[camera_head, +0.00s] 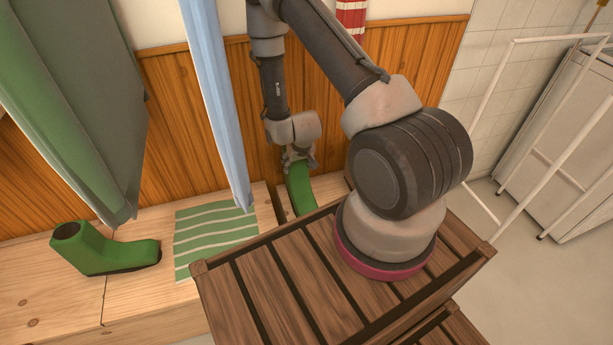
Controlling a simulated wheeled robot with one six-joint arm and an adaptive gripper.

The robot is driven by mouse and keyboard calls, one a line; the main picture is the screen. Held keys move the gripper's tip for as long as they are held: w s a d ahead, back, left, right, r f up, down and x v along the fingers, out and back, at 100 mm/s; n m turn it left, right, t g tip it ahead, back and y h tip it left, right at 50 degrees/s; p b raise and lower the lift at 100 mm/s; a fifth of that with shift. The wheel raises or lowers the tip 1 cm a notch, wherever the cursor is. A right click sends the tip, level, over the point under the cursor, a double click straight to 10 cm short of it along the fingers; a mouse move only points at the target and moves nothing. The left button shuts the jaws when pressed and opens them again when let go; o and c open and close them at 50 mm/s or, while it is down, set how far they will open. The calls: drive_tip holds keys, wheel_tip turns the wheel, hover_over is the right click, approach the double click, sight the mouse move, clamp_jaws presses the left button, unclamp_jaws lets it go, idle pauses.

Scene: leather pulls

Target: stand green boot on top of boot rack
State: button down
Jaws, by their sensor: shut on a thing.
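One green boot (297,192) is under my gripper (298,160), by the wood-panelled wall. My gripper is shut on its upper end. The boot's lower part is partly hidden behind the slatted wood in front. A second green boot (105,252) stands upright on the pale wooden bench at the left, toe to the right, apart from my gripper. A thin dark bar (277,203) beside the held boot may be part of the boot rack; I cannot tell. Whether the held boot touches anything below is hidden.
A green striped mat (212,238) lies on the pale bench (40,290). A green coat (75,100) and a blue cloth (218,110) hang close to my arm's left. A white rail frame (482,110) and white cabinet (570,130) stand right, with bare floor nearby.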

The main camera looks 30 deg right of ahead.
sight(298, 172)
drive_tip(key=shift+f, duration=2.55)
drive_tip(key=shift+c, duration=1.2)
unclamp_jaws()
